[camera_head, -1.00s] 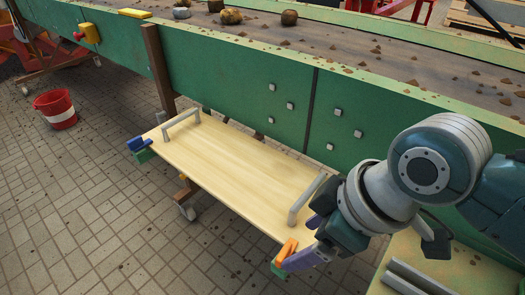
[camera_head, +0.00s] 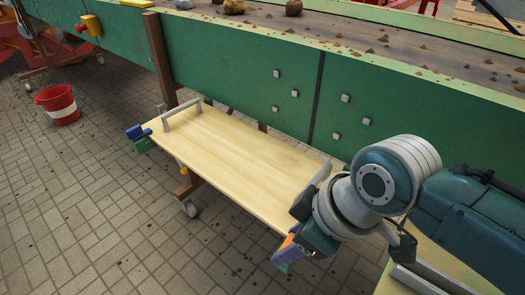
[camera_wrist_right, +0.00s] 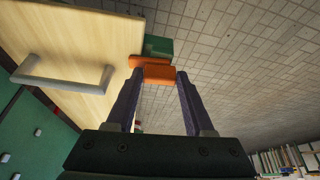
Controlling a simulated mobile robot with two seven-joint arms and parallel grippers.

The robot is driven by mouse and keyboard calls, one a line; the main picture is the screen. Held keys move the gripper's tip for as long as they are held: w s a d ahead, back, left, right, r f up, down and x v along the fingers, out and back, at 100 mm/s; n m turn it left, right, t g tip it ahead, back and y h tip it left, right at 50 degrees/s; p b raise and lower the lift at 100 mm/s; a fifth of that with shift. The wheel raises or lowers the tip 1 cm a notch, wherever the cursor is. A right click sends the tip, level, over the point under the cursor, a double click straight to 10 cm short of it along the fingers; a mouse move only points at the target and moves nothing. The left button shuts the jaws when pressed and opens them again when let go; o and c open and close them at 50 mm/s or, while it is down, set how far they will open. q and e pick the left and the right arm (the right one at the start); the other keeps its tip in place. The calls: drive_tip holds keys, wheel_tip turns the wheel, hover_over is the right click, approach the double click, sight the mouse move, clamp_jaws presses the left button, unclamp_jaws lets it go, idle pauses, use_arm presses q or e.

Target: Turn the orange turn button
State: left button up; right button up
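The orange turn button (camera_head: 288,241) sits at the near right corner of a light wooden board in the head view. It also shows in the right wrist view (camera_wrist_right: 157,71), against a green block (camera_wrist_right: 158,46) at the board's edge. My right gripper (camera_head: 290,256) is at this corner, its purple fingers spread apart. In the right wrist view the button lies at the fingertips (camera_wrist_right: 160,77), across the gap between them. I cannot tell whether either finger touches it. Part of the button is hidden by my gripper in the head view. My left gripper is out of view.
The wooden board (camera_head: 225,160) has grey handles near both ends (camera_head: 180,115). A blue button (camera_head: 138,132) on a green block is at its far left corner. A green conveyor wall (camera_head: 240,72) stands behind. A red bucket (camera_head: 57,103) is on the paved floor at left.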

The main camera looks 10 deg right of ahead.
clamp_jaws()
drive_tip(key=shift+s+r+m+p, duration=0.1)
drive_tip(key=shift+r+m+p, duration=0.1)
drive_tip(key=shift+m+p, duration=0.35)
drive_tip(key=shift+p, duration=0.4)
drive_tip(key=shift+f+m+h, duration=0.2)
drive_tip(key=shift+m+h, duration=0.05)
drive_tip(key=shift+h, duration=0.05)
drive_tip(key=shift+o, duration=2.4)
unclamp_jaws()
drive_tip(key=p+v, duration=0.5)
drive_tip(key=v, duration=0.5)
drive_tip(key=shift+s+f, duration=0.1)
drive_tip(key=shift+f, duration=0.05)
